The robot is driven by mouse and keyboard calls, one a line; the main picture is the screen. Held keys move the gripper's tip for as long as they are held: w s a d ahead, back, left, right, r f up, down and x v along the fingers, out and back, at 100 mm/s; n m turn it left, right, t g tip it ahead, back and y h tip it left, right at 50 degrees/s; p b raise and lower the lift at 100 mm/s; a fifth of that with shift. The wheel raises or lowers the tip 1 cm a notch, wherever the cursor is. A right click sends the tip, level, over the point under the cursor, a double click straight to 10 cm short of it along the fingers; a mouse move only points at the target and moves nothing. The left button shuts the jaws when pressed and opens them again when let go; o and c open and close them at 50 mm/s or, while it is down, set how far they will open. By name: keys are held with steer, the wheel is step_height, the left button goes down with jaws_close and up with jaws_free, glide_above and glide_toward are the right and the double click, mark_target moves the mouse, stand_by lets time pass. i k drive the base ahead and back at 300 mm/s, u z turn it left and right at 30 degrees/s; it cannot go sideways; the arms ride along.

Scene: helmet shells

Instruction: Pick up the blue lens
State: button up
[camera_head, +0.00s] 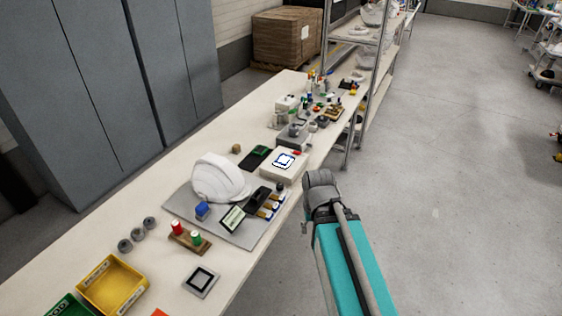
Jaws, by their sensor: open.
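A small blue object (202,211) stands on the grey mat (178,203), just in front of the white helmet shell (218,178). It is the only solid blue item I make out, but it is too small to tell for sure that it is the blue lens. My teal and grey arm is at the lower right, beside the table's right edge and apart from the blue object. Its fingers do not show in this view.
The long white table (155,216) also holds a yellow bin (113,285), a wooden block with red and green pieces (189,240), a framed square plate (201,281) and a white box (284,163). Shelving (352,75) stands beyond.

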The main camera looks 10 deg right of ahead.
mark_target(283, 159)
steer(key=u, duration=0.1)
steer(key=i, duration=1)
steer(key=z, duration=0.05)
